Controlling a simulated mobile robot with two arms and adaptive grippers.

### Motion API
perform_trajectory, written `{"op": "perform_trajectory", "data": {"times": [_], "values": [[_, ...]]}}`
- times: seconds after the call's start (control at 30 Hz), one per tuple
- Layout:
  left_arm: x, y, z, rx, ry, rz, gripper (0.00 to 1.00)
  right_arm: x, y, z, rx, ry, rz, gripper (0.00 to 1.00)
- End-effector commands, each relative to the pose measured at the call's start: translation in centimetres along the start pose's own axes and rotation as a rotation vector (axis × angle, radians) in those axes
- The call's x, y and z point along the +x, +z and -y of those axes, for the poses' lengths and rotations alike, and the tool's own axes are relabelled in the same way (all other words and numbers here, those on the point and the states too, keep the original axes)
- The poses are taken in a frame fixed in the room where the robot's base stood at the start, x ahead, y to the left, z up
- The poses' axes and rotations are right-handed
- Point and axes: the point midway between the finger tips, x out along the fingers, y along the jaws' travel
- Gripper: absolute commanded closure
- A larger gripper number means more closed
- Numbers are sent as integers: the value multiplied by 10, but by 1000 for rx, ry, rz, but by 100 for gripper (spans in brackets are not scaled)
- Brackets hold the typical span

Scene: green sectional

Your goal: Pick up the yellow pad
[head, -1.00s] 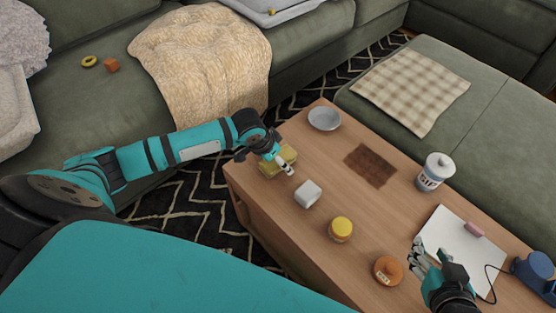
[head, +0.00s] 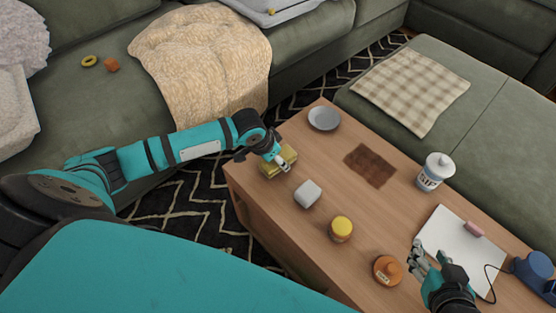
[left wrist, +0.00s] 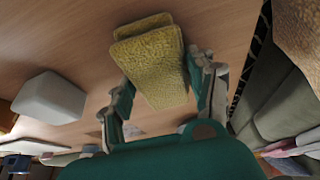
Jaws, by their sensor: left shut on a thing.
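The yellow pad (head: 291,153) is a rough-textured block at the near left end of the wooden coffee table. My left gripper (head: 282,165) is at the pad and partly hides it in the head view. In the left wrist view the yellow pad (left wrist: 158,72) lies between the two fingers of my left gripper (left wrist: 163,80), which is shut on it. A second yellow layer shows behind its far edge. I cannot tell whether the pad is clear of the table. My right gripper (head: 414,257) is open and empty over the table's right part.
On the coffee table (head: 310,232) are a white block (head: 308,194), a yellow-lidded jar (head: 341,229), an orange jar (head: 388,270), a grey bowl (head: 324,118), a brown mat (head: 370,165), a white canister (head: 433,174) and a white sheet (head: 452,240). The green sofa stands behind.

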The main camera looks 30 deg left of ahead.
Motion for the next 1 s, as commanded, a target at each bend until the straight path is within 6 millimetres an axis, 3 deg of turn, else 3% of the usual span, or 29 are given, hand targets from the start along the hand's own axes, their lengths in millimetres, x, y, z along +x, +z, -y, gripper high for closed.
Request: {"op": "perform_trajectory", "data": {"times": [0.47,0.77,1.0], "values": [[0,-1,0,0,0,-1,71,1,-4,1,2,-1,-26,60],[-6,-3,1,1,-1,-2,71,4,-41,7,1,-15,-216,60],[-28,-12,0,0,0,-1,71,-4,6,-1,2,1,42,60]]}}
